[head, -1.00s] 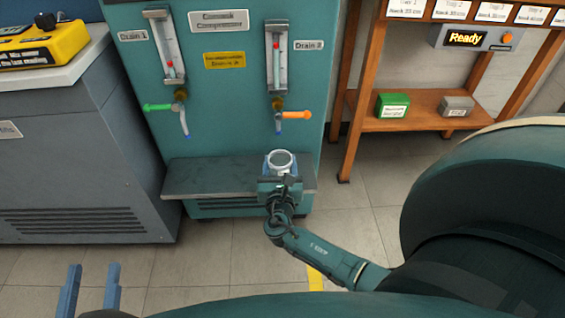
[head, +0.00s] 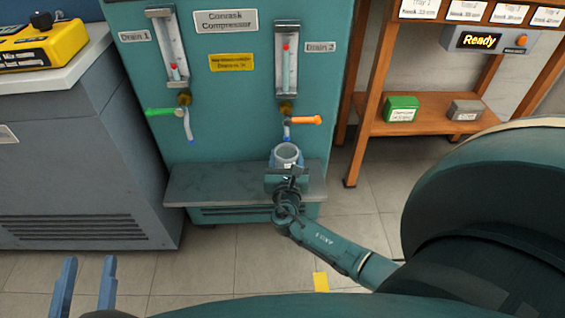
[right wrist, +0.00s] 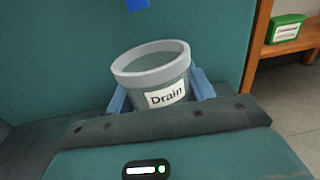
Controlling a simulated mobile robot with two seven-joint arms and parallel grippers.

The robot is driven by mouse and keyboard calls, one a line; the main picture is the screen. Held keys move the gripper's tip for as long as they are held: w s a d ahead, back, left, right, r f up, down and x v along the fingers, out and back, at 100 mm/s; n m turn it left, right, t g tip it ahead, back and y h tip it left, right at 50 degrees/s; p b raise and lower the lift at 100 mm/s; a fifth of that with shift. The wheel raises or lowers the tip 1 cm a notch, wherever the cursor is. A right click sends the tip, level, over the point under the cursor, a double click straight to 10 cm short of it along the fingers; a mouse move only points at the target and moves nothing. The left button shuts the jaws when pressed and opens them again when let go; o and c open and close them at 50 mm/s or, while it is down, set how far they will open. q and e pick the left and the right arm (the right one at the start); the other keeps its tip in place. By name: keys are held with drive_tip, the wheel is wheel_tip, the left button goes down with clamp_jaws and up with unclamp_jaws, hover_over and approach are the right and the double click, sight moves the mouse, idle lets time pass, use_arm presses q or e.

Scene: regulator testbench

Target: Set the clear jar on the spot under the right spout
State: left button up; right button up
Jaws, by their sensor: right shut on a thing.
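The clear jar (head: 287,155) is a greyish see-through cup with a thick rim and a "Drain" label, which reads in the right wrist view (right wrist: 152,90). My right gripper (head: 285,172) is shut on it, with a blue finger on each side, and the jar looks upright. In the head view the jar appears just below the right spout (head: 287,132), over the grey shelf (head: 215,184). I cannot tell whether its base touches the shelf; the spot under it is hidden. The left gripper (head: 83,285) is open and empty at the lower left.
The right spout has an orange handle (head: 304,120); the left spout (head: 188,128) has a green handle (head: 160,112). The teal compressor (head: 235,110) rises behind the shelf. A wooden rack (head: 430,112) stands to the right. The shelf's left part is clear.

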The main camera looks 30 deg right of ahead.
drive_tip(key=shift+f+b, duration=0.3)
drive_tip(key=shift+f, duration=0.1)
idle(0.6)
drive_tip(key=o, duration=1.1)
